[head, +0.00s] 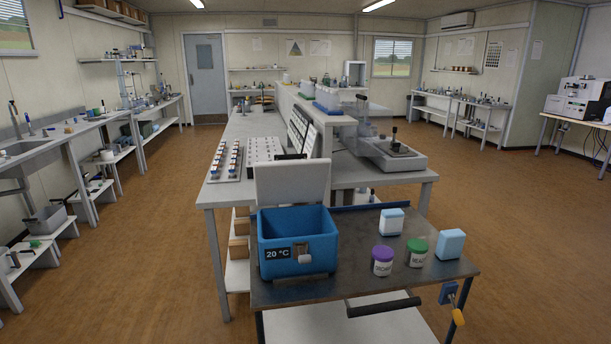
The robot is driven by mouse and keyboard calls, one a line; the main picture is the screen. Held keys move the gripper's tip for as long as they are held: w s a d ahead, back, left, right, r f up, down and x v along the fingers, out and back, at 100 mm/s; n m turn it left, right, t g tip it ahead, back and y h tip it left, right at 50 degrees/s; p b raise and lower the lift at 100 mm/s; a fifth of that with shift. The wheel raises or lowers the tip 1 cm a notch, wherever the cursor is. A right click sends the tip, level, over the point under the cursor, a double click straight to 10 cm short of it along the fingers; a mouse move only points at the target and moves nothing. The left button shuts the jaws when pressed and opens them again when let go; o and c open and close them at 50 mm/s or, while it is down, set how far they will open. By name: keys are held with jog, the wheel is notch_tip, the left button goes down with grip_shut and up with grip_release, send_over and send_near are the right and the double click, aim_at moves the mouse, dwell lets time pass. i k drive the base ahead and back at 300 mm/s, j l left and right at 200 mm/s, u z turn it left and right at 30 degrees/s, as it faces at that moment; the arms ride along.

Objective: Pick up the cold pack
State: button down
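Two pale blue blocks with white parts, which look like cold packs, stand on the dark top of a cart (345,280) in the foreground. One block (391,222) is toward the back of the cart top, and the other block (450,245) is at its right edge. I cannot tell which one the task names. A blue cool box (285,262) marked "20 °C" stands at the left of the cart with its pale lid (291,183) raised. Its inside is only partly visible. My gripper is not in view.
A purple-lidded jar (382,261) and a green-lidded jar (417,253) stand between the blocks. A black handle (383,307) juts from the cart's front. A long bench (240,130) with vial racks lies behind. The brown floor (120,285) is open on both sides.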

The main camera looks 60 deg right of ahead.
aim_at(391, 220)
jog(key=i+z, duration=0.1)
jog(key=z, duration=0.35)
jog(key=i+j+z, duration=0.1)
jog(key=z, duration=0.35)
jog(key=i+j+z, duration=0.1)
jog(key=z, duration=0.4)
jog(key=j+z, duration=0.2)
jog(key=z, duration=0.25)
jog(key=i+j+z, duration=0.15)
jog(key=j+z, duration=0.25)
jog(key=j, duration=0.6)
jog(key=j+z, duration=0.35)
jog(key=j, duration=0.6)
jog(key=k+j+z, duration=0.15)
jog(key=j+z, duration=0.25)
jog(key=j, duration=0.6)
jog(key=k+j, duration=0.1)
jog(key=j, duration=0.85)
jog(key=k+j, duration=0.15)
jog(key=j, duration=0.35)
jog(key=z, duration=0.45)
